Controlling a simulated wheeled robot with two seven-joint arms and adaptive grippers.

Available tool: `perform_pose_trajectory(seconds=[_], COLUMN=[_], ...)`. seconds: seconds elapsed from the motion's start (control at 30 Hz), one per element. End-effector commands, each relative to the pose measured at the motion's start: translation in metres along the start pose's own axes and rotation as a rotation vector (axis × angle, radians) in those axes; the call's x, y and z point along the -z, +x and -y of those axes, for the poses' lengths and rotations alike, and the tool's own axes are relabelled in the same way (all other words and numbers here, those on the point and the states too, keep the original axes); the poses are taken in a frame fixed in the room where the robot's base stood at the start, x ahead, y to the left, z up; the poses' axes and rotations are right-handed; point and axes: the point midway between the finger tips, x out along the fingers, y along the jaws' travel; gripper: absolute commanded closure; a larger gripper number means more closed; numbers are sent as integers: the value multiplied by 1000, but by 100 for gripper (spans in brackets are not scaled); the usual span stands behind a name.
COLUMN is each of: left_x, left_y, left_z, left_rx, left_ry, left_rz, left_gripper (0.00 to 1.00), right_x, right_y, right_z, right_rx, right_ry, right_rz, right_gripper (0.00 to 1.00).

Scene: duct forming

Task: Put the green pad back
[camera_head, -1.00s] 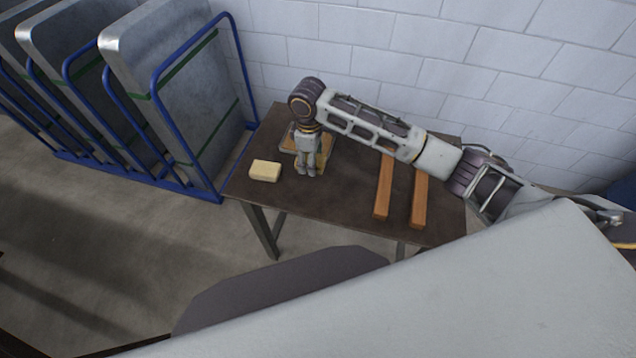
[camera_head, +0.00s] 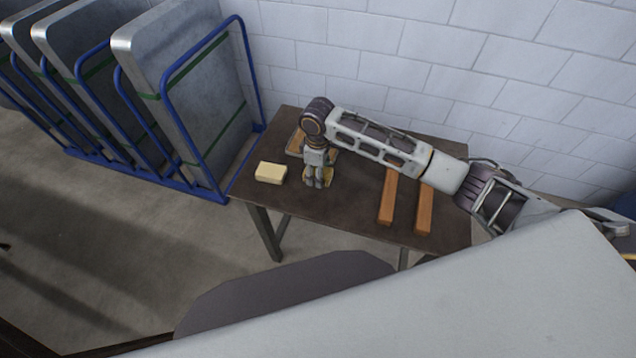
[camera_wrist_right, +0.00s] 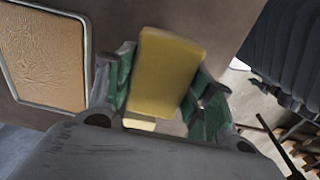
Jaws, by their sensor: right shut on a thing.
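My right gripper (camera_head: 318,184) points down over the left half of the dark table (camera_head: 350,205). It is shut on a yellow-olive pad (camera_wrist_right: 168,72), which sits between the green-faced fingers in the right wrist view. In the head view only a small yellowish part of the pad shows beside the fingers. A shallow metal-rimmed tray (camera_head: 295,144) with a tan surface lies behind the gripper, partly hidden by the arm; it also shows in the right wrist view (camera_wrist_right: 45,58). My left gripper is out of view.
A pale yellow block (camera_head: 270,172) lies at the table's left, apart from the gripper. Two orange-brown bars (camera_head: 388,197) (camera_head: 425,208) lie on the right half. A blue rack (camera_head: 215,195) holding grey metal panels stands left of the table, and a white block wall (camera_head: 420,45) is behind.

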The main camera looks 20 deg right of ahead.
Motion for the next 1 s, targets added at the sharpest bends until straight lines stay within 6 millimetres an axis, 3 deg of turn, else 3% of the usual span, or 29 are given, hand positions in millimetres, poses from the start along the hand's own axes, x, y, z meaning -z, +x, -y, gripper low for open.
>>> perform_pose_trajectory(seconds=[0.2, 0.63, 1.0], left_x=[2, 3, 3], left_y=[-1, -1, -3], left_z=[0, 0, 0], left_rx=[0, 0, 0], left_ry=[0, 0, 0], left_rz=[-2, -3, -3], left_gripper=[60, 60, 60], right_x=[0, 0, 0], right_y=[20, 25, 58], right_z=[0, 0, 0], right_rx=[-1, -1, -1], right_ry=[-1, 0, 0], right_rz=[-1, 0, 0], right_gripper=[69, 69, 69])
